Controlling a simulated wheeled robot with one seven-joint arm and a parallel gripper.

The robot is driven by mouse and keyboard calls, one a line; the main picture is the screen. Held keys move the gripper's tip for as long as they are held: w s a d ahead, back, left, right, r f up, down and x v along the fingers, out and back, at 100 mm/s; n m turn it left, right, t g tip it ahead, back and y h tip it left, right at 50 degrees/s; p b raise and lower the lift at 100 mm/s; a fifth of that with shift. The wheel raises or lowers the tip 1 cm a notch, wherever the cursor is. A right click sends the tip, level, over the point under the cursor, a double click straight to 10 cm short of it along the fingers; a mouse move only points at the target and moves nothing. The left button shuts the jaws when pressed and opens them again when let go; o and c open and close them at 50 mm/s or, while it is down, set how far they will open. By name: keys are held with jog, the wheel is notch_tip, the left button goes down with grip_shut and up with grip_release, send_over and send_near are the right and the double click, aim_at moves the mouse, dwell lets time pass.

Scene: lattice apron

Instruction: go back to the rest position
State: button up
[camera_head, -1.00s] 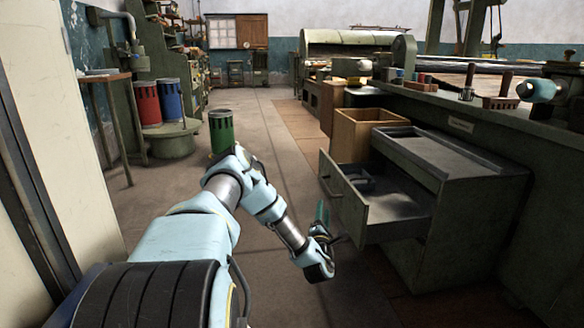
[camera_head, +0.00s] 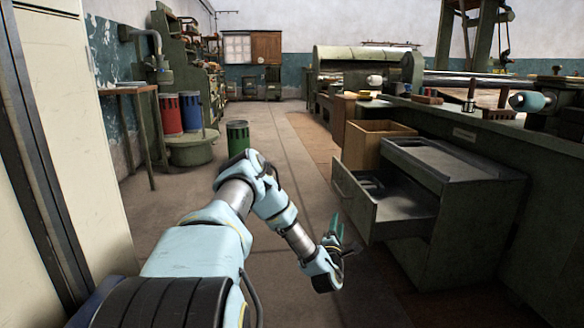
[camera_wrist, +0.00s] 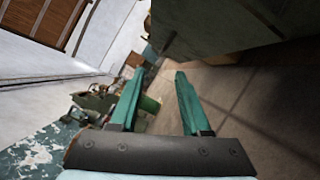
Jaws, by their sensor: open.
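My gripper (camera_head: 338,232) is at the end of my bent arm, in the lower middle of the head view, just left of the open drawer and apart from it as far as I can tell. In the wrist view my gripper (camera_wrist: 155,85) shows two green fingers spread apart with nothing between them.
A green-grey cabinet (camera_head: 455,215) with its drawer (camera_head: 388,219) pulled out stands at right. A wooden box (camera_head: 372,143) is behind it. A green canister (camera_head: 238,138) stands on the floor beyond my arm. A pale cabinet (camera_head: 60,120) is close at left. The aisle floor (camera_head: 275,120) is clear.

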jog(key=s+a+r+m+g+y, duration=0.3)
jog(key=s+a+r+m+g, duration=0.95)
jog(key=m, duration=0.55)
jog(key=s+a+r+m+g+y, duration=0.1)
jog(key=s+a+r+g, duration=0.15)
jog(key=s, duration=0.45)
jog(key=s+a+r+m+g, duration=0.1)
jog(key=s+a, duration=0.3)
jog(key=s, duration=0.3)
jog(key=s+a+r+m+g+y, duration=0.1)
jog(key=s+a+r, duration=0.15)
jog(key=s, duration=0.35)
notch_tip(320, 180, up, 38)
jog(key=p, duration=3.9)
jog(key=shift+a+f, duration=0.2)
jog(key=shift+a, duration=0.1)
